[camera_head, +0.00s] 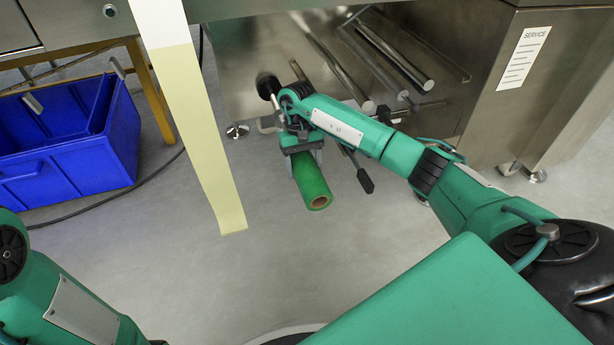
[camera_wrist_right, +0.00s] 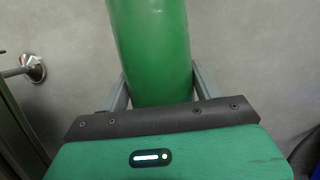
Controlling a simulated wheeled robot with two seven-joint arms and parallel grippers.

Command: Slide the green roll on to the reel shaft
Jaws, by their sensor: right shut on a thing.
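The green roll (camera_head: 311,184) hangs below my right gripper (camera_head: 301,148) in the head view. Its near end faces me and shows a brown core with a dark opening. My right gripper is shut on the roll, with a finger on each side; the roll (camera_wrist_right: 152,45) also fills the middle of the right wrist view. A dark round part (camera_head: 267,85), perhaps the reel shaft's base, shows on the machine behind the gripper, roughly in line with the roll. My wrist hides the space between them, so I cannot tell whether roll and shaft touch. My left gripper is out of view.
Metal rollers (camera_head: 395,57) stick out of the steel machine (camera_head: 235,75) near my right forearm. A lever with a black handle (camera_head: 364,180) is close right of the roll. A pale film strip (camera_head: 200,120) hangs at left, beside a blue crate (camera_head: 65,160). The floor in front is clear.

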